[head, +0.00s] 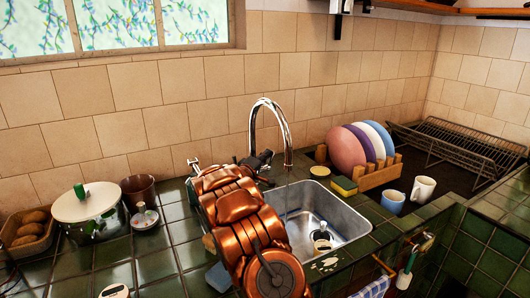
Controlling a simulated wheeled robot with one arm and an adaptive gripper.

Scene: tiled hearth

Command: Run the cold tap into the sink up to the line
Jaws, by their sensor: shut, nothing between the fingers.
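The chrome tap (285,128) rises behind the sink, and its curved spout hangs over the left part of the basin. The steel sink (351,228) is set into the green tiled counter; its left side is hidden by my copper-coloured arm. My gripper (264,158) is shut and empty, close to the foot of the tap; I cannot tell whether it touches it. A small round metal item (322,238) sits in the basin. I cannot make out a water level, a fill line or a clear stream.
A yellow-green sponge (344,186) and a wooden rack (378,178) with plates stand right of the tap. A lidded pot (87,204) and a brown cup (139,190) stand left.

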